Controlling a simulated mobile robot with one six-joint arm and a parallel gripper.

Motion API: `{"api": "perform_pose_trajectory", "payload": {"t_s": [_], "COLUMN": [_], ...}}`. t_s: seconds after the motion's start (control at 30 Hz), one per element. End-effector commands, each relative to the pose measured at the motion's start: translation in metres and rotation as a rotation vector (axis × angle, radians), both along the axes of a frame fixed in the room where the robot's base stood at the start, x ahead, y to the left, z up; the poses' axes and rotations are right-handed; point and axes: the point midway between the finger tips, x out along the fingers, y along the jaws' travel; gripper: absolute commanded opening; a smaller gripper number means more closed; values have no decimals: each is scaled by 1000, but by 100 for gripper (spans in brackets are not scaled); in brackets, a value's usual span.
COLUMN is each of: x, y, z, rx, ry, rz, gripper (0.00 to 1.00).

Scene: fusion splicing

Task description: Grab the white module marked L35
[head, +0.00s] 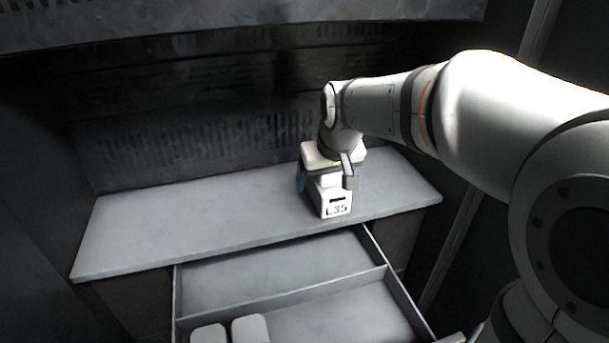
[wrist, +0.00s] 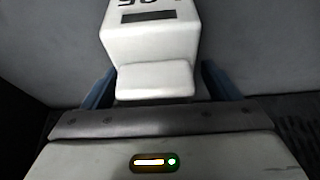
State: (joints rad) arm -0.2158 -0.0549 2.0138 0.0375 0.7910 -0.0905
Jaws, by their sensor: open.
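The white module marked L35 (head: 336,205) stands upright on the grey shelf (head: 200,223), near its right part, with the label and a dark slot facing the front. My gripper (head: 325,185) is directly above and behind it, pointing down, and hides its upper rear part in the head view. In the wrist view the module (wrist: 152,45) is centred, with a narrower white block at its near end. The blue fingers of my gripper (wrist: 155,88) are open, one on each side of that narrower block, with a visible gap on both sides.
An open drawer (head: 386,268) with a divider sits below the shelf front. Two white rounded objects (head: 251,329) lie in its front compartment. A dark slotted wall (head: 180,145) rises behind the shelf. The left part of the shelf is clear.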

Motion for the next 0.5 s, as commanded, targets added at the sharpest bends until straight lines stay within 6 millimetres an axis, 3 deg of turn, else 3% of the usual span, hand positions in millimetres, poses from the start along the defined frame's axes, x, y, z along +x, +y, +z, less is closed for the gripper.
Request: {"api": "perform_pose_trajectory", "payload": {"t_s": [0.13,0.5], "x": [0,0], "y": [0,-1], "z": [0,0], "rx": [0,-1], "ry": [0,0], "rz": [0,-1], "gripper": [82,52]}}
